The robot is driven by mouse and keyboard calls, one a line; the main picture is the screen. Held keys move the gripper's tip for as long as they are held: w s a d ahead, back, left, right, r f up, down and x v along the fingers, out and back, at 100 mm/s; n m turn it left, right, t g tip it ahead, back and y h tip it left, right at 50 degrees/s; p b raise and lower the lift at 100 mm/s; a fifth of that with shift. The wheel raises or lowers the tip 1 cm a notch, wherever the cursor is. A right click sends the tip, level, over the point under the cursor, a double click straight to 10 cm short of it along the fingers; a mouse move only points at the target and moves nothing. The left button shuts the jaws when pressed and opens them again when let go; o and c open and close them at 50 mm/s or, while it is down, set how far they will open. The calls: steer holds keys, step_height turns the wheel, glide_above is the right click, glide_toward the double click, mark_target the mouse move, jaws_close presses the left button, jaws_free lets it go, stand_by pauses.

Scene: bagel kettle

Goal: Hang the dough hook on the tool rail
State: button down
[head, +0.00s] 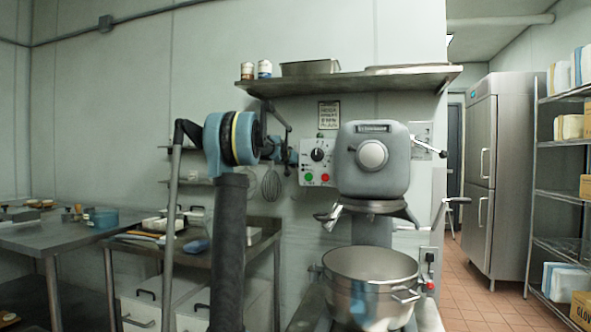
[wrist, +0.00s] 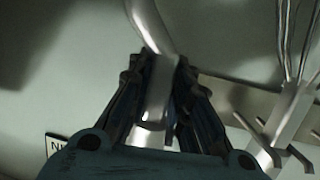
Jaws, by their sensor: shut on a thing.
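In the wrist view my gripper (wrist: 160,72) is shut on the dough hook (wrist: 146,22), a smooth grey metal piece. Its shank lies between the fingers and its curved part runs up out of the frame. The tool rail (wrist: 238,98), a metal bar with prongs, is at the right against the wall, apart from my fingers in the picture. In the head view the rail (head: 198,182) is partly hidden behind my arm. I cannot make out the dough hook clearly there.
A whisk (head: 271,185) hangs at the rail. The mixer (head: 372,165) with its steel bowl (head: 370,275) stands to the right, below a wall shelf (head: 350,82). A steel table (head: 265,240) stands below the rail. A small sign (wrist: 55,143) shows at lower left in the wrist view.

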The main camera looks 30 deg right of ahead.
steer(key=shift+a+r, duration=0.2)
steer(key=shift+r, duration=0.15)
steer(key=c, duration=1.4)
jaws_free()
steer(key=shift+c, duration=1.3)
steer(key=shift+a, duration=0.1)
steer(key=shift+o, duration=0.5)
steer(key=shift+s+a+r, duration=0.15)
steer(key=shift+s+a, duration=0.15)
steer(key=shift+a, duration=0.3)
steer(key=shift+s+a+r, duration=0.2)
steer(key=shift+s+a, duration=0.15)
steer(key=shift+s, duration=0.05)
steer(key=shift+s, duration=0.1)
